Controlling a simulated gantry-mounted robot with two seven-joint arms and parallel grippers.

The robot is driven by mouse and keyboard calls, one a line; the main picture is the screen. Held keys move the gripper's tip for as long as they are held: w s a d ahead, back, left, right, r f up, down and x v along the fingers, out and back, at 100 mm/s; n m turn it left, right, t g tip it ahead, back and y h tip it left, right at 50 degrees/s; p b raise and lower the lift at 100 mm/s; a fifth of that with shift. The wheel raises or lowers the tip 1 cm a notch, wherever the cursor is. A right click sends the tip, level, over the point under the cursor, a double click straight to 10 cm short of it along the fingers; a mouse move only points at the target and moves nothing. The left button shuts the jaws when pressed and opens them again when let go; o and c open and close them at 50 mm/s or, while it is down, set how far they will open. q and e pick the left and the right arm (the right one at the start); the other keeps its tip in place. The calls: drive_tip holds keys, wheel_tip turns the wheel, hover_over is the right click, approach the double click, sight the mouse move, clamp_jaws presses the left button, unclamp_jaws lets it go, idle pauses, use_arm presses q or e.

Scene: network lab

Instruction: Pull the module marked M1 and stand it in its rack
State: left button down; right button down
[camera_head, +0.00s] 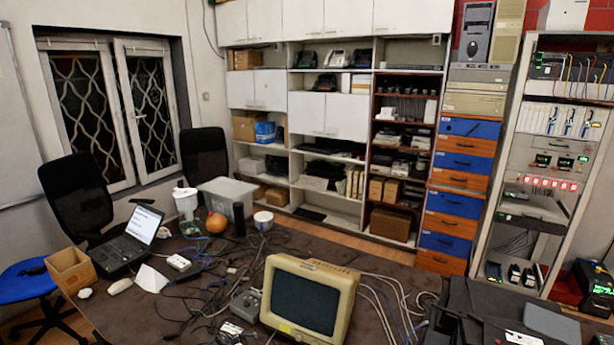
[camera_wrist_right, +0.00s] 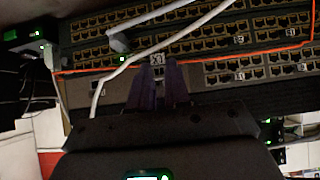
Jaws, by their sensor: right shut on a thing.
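My right gripper (camera_wrist_right: 158,70) shows in the right wrist view, its purple fingers close together and pointing at the front of a switch panel (camera_wrist_right: 200,50) with rows of ports. The fingers are shut on a small module (camera_wrist_right: 157,59) at the panel face; its label is too small to read surely, though it looks like X1. The fingers hide most of it, and I cannot tell whether it is still seated. I cannot pick out a module marked M1 or its rack. My left gripper is in no view.
A white cable (camera_wrist_right: 125,65) crosses the panel near my right fingertips, and an orange cable (camera_wrist_right: 230,53) runs across the ports. In the head view, an equipment rack (camera_head: 520,125) stands at right and a beige monitor (camera_head: 312,300) on the cable-strewn table.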

idle(0.4)
drive_tip(key=s+a+p, duration=0.3)
drive_tip(key=s+p, duration=0.1)
drive_tip(key=s, duration=0.1)
drive_tip(key=shift+s, duration=0.15)
idle(1.1)
drive_tip(key=shift+a, duration=0.1)
drive_tip(key=c, duration=1.8)
unclamp_jaws()
clamp_jaws()
